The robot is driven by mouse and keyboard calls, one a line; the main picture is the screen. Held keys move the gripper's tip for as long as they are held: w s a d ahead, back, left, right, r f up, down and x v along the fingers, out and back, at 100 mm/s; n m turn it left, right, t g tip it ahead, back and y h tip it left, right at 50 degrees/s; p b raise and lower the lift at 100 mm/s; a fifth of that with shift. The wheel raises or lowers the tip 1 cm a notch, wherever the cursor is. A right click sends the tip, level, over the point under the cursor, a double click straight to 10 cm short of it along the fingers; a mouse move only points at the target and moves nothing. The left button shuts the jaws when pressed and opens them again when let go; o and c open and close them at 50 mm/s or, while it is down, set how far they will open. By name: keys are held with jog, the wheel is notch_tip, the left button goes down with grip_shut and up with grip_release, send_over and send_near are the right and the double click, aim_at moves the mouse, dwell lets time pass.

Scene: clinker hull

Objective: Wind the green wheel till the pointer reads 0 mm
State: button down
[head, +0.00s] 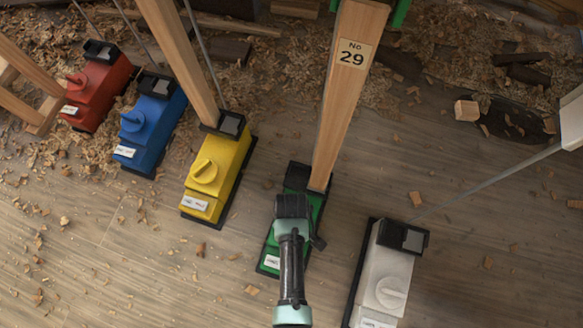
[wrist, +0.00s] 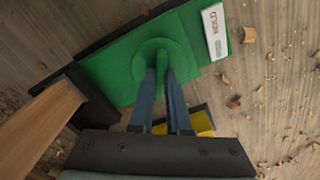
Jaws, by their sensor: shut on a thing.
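The green unit (head: 268,258) stands on the floor under a wooden post, mostly covered by my arm in the head view. In the wrist view its green housing (wrist: 118,72) carries the green wheel (wrist: 160,58), a round disc with a raised grip bar. My gripper (wrist: 163,78) has its two fingers on either side of that bar and is shut on it. In the head view my gripper (head: 293,208) hides the wheel. A white label (wrist: 215,32) with red marks sits at the housing's end. No pointer reading can be made out.
The post marked No 29 (head: 345,85) rises from the green unit. Yellow (head: 214,172), blue (head: 152,122) and red (head: 97,88) units stand to the left, a white unit (head: 385,275) to the right. Shavings and wood chips litter the floor.

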jog(key=m+p, duration=0.2)
jog(key=m, duration=0.1)
jog(key=shift+r+m, duration=0.15)
jog(key=shift+m, duration=0.15)
jog(key=shift+m+p, duration=0.95)
jog(key=shift+m, duration=0.75)
jog(key=c, duration=0.9)
grip_release()
notch_tip(320, 180, up, 13)
jog(key=p, duration=0.8)
jog(key=shift+f, duration=0.2)
